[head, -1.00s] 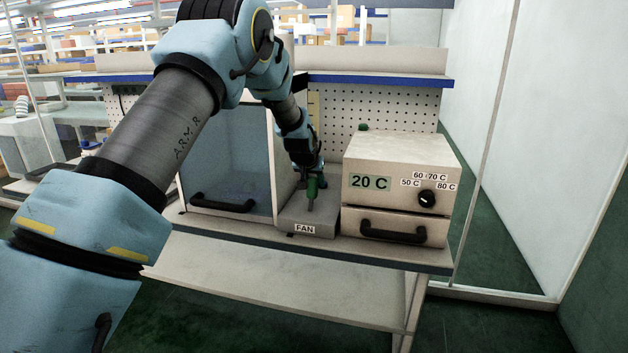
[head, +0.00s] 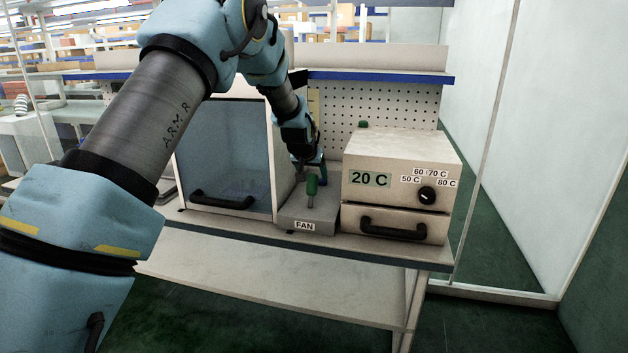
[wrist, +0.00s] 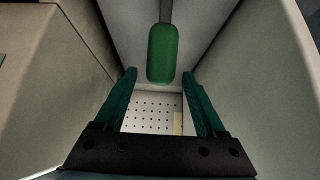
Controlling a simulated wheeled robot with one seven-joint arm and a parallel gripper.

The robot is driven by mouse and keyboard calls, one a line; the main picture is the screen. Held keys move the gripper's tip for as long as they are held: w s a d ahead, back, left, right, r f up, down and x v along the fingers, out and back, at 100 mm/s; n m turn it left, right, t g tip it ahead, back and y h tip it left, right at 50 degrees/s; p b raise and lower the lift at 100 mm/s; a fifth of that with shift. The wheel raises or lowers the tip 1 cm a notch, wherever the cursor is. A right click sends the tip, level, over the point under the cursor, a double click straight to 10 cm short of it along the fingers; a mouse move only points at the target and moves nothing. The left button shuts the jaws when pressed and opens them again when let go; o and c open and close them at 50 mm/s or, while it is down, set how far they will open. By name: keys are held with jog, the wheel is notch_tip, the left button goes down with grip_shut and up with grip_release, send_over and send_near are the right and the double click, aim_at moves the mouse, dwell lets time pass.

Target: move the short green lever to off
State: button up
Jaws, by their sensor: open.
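The short green lever (head: 311,188) stands roughly upright on the grey box labelled FAN (head: 312,222). In the wrist view its green handle (wrist: 163,53) lies near the line of the fingertips, midway between them, with a gap on both sides. My gripper (wrist: 160,74) is open and empty, its two teal fingers apart. In the head view my gripper is just behind the lever, partly hidden by it and the wrist. The lever's off mark is not visible.
A glass-fronted cabinet (head: 222,150) with a black handle stands left of the FAN box. A beige oven unit (head: 385,163) marked 20 C, with a dial (head: 427,195) and drawer, stands on the right. A perforated panel (head: 385,104) is behind. The slot between is narrow.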

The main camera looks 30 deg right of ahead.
jog(key=b+v, duration=0.2)
jog(key=v, duration=0.6)
jog(key=shift+r, duration=0.15)
jog(key=shift+s+a, duration=0.1)
jog(key=shift+s, duration=0.05)
